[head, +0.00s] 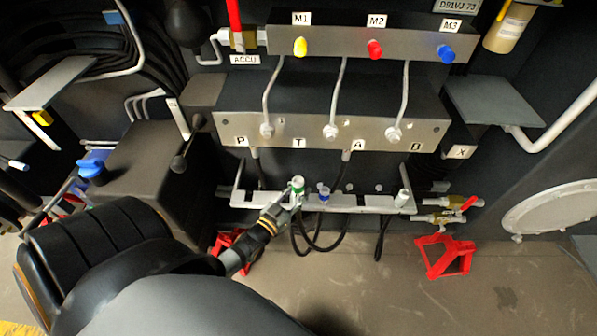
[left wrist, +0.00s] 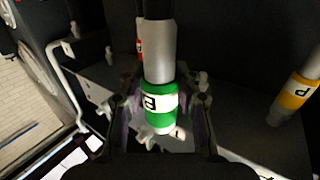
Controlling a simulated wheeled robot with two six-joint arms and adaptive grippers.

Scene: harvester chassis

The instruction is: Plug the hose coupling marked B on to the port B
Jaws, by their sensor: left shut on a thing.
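My left gripper (head: 296,190) is shut on the green-banded hose coupling (head: 298,183), at the front rail below the manifold. In the left wrist view the coupling (left wrist: 160,100) stands between the fingers, with a silver sleeve and dark hose; I cannot read its letter surely. The port B opening itself is not clearly visible. My right gripper is not in view.
A blue-banded coupling (head: 323,194) and a whitish one (head: 403,199) stand along the rail (head: 350,205). Hoses hang below it. In the left wrist view a yellow-banded coupling (left wrist: 296,92) is at the right and a red-banded one (left wrist: 139,45) behind. Brass valves (head: 445,218) sit lower right.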

